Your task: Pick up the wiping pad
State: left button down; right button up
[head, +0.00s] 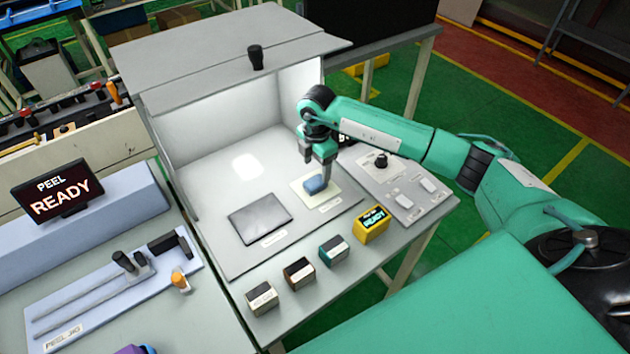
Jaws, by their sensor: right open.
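The wiping pad looks like a small blue block (315,185) on a pale cream square mat (326,200) inside the white booth. My right gripper (321,178) points down right at the blue block, with its fingers at the block's upper and right side. The jaws are open. The block still rests on the mat; whether the fingers touch it I cannot tell. My left gripper is not in view.
A dark grey plate (260,219) lies left of the mat. Several small boxes, one a yellow READY unit (371,225), line the front. A panel with a black knob (381,161) is on the right. The booth's lid (220,60) overhangs the back.

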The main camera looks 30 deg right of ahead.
aim_at(316, 181)
jog(key=shift+f, duration=0.55)
notch_tip(316, 181, down, 4)
jog(key=p, duration=0.2)
jog(key=shift+p, duration=0.4)
jog(key=shift+f, duration=0.5)
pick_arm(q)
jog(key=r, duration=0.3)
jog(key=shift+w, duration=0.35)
pick_arm(e)
jog(key=c, duration=1.1)
